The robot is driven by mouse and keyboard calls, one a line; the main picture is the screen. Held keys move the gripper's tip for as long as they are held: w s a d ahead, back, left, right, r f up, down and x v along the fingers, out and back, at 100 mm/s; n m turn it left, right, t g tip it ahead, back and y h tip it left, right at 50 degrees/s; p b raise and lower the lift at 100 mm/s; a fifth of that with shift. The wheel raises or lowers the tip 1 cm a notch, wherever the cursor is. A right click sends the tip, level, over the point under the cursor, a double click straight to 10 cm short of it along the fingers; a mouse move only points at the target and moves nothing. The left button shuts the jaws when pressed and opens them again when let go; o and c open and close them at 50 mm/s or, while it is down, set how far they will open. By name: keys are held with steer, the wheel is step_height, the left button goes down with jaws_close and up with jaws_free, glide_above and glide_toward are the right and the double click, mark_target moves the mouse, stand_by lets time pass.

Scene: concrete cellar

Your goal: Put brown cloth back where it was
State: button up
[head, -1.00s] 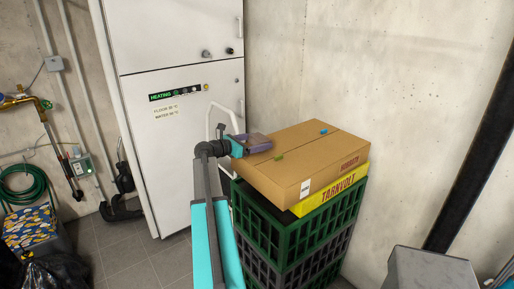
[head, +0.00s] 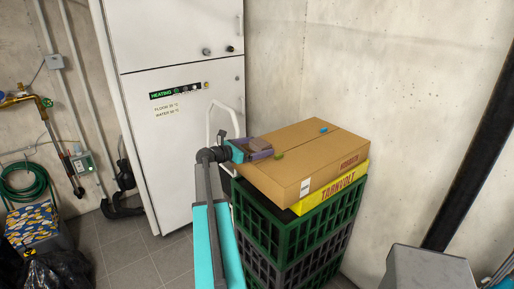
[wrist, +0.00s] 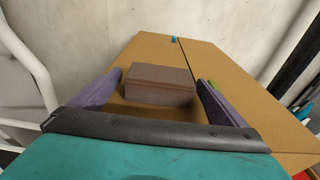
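The brown cloth (wrist: 160,86) is a folded, block-like bundle on the top of a cardboard box, near its left end. It also shows in the head view (head: 259,144). My gripper (head: 261,150) is low over that end of the box. In the wrist view its two purple fingers (wrist: 160,88) stand open on either side of the cloth, with narrow gaps visible. The cardboard box (head: 312,160) lies flat. The cloth's far side is hidden.
The box rests on a yellow TARNVOLT box (head: 330,199), atop stacked green and grey crates (head: 275,231). A white heating cabinet (head: 180,130) and its white pipe handle (head: 209,122) are close to the left. A concrete wall (head: 400,110) stands behind.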

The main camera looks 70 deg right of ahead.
steer(key=shift+r, duration=0.1)
steer(key=b+v, duration=0.3)
steer(key=v, duration=0.9)
stand_by(0.8)
